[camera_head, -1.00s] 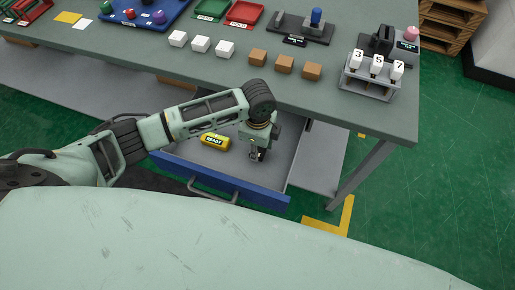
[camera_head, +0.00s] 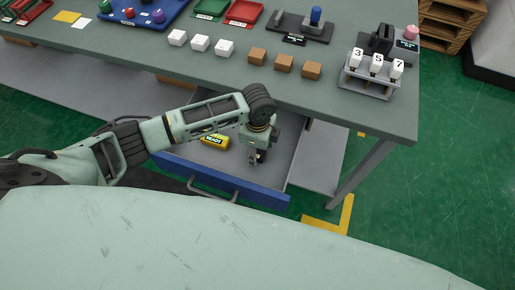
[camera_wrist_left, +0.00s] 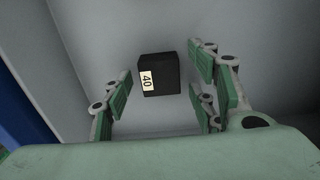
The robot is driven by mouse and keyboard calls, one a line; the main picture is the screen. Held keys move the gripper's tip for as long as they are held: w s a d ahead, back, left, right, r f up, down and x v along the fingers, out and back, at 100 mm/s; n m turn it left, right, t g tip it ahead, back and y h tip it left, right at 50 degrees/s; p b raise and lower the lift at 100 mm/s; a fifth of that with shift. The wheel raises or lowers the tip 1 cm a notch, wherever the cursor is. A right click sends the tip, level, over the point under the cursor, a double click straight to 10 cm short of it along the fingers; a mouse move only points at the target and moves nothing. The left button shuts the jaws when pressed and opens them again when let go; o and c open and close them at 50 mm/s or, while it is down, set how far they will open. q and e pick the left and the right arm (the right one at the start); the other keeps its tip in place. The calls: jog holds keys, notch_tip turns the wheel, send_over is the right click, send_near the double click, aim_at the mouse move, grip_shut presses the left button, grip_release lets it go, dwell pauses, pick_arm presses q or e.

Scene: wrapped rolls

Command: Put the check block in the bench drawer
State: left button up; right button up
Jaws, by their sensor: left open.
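The bench drawer (camera_head: 285,172) is pulled open below the bench, with a blue front. My left gripper (camera_head: 256,158) is inside the drawer space, pointing down. In the left wrist view the gripper (camera_wrist_left: 162,92) is open, its green-padded fingers spread to both sides. A black check block (camera_wrist_left: 160,75) with a white label reading 40 is between and beyond the fingers, on the grey drawer floor, apart from both. In the head view the block is hidden by the gripper. My right gripper is not in view.
A yellow roll (camera_head: 214,140) labelled READY lies in the drawer, left of my gripper. The bench top (camera_head: 330,105) above holds white blocks (camera_head: 200,43), brown blocks (camera_head: 284,62) and a numbered rack (camera_head: 368,84). The drawer handle (camera_head: 212,189) faces my base.

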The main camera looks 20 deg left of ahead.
pick_arm(q)
notch_tip(320, 180, up, 12)
jog(key=shift+r, duration=0.15)
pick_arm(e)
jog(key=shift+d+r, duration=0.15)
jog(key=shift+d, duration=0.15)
pick_arm(q)
jog(key=shift+s, duration=0.1)
dwell(0.4)
